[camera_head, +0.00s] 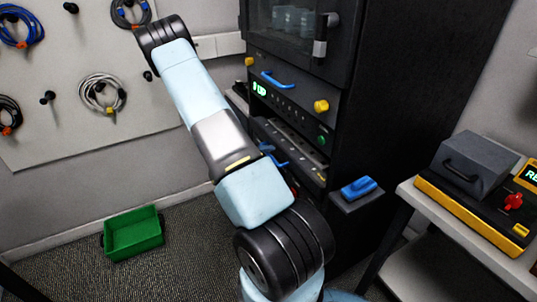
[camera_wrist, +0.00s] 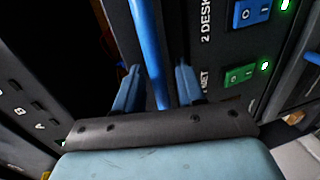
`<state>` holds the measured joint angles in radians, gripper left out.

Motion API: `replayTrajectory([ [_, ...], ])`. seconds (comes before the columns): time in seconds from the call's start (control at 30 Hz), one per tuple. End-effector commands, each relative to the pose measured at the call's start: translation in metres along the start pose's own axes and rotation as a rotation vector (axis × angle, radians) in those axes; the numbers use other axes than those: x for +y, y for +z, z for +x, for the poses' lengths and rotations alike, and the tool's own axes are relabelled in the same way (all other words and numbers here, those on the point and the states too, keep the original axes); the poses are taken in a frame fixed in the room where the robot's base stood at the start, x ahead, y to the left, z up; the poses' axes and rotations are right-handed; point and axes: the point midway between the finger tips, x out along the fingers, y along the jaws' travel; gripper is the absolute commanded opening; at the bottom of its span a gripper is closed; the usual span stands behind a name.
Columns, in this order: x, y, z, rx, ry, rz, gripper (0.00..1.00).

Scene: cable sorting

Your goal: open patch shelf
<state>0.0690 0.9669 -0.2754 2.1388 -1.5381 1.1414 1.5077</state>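A blue bar handle (camera_wrist: 149,50) runs from the top of the wrist view down between the two blue fingers of my gripper (camera_wrist: 158,72). The fingers stand apart on either side of the handle, with a visible gap on each side, so my gripper is open around it. In the head view a shelf front with a row of ports (camera_head: 292,150) is in the dark rack, below the panel with a green display. Blue parts show beside my arm at its left end; I cannot tell there whether they are fingers or handle. My arm hides part of the rack.
In the wrist view a panel with blue (camera_wrist: 250,12) and green (camera_wrist: 240,75) switches is at right, and a dark labelled panel (camera_wrist: 25,110) at left. The head view shows a green bin (camera_head: 133,233) on the floor, a cable board (camera_head: 60,130) and a side table (camera_head: 450,225).

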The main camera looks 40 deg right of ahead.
Motion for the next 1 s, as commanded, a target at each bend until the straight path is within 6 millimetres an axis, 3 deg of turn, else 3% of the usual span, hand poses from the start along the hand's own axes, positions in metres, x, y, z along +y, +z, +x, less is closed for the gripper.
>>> replayTrajectory([
  [0.37, -0.0002, 0.0000, 0.0041, 0.000, -0.001, 0.000, 0.39],
  [0.77, -0.0006, 0.0001, 0.0037, 0.000, -0.002, -0.001, 0.01],
  [1.0, -0.0013, 0.0002, 0.0035, 0.001, -0.003, -0.002, 0.00],
])
